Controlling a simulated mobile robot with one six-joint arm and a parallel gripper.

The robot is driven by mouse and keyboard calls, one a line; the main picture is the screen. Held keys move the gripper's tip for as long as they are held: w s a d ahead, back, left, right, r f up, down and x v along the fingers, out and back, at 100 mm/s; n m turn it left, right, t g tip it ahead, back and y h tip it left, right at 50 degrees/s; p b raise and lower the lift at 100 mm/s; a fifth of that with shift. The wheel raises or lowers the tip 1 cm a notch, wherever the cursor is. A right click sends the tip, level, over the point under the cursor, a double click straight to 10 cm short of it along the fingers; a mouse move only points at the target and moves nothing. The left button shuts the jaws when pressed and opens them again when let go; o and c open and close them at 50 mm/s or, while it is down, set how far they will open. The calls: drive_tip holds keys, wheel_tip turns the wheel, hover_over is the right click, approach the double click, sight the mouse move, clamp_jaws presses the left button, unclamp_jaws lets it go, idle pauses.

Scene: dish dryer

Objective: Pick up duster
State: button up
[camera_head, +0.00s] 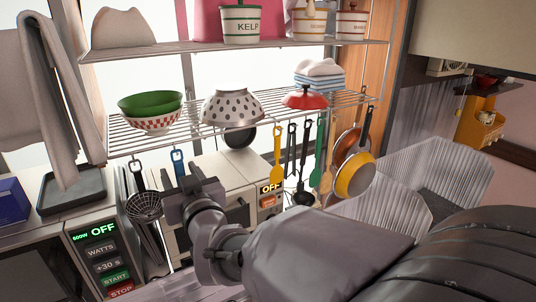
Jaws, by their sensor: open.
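I cannot tell for sure which thing is the duster. Folded blue-and-white cloths (319,79) lie on the middle wire shelf at the right, behind a red bowl. A long grey cloth (50,90) hangs at the far left. My gripper (172,200) is open, below the wire shelf and in front of the white oven unit, apart from both cloths. The gripper is seen from behind, and I see nothing held in it.
A microwave panel (102,265) is at lower left. A clear ribbed bin (385,205) stands right.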

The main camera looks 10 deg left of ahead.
drive_tip(key=x, duration=0.5)
drive_tip(key=shift+w+d+f+p, duration=0.1)
drive_tip(key=shift+f+p, duration=0.05)
drive_tip(key=shift+p, duration=0.2)
drive_tip(key=shift+s+d, duration=0.15)
drive_tip(key=shift+s, duration=0.05)
drive_tip(key=shift+c, duration=0.8)
drive_tip(key=shift+w, duration=0.1)
clamp_jaws()
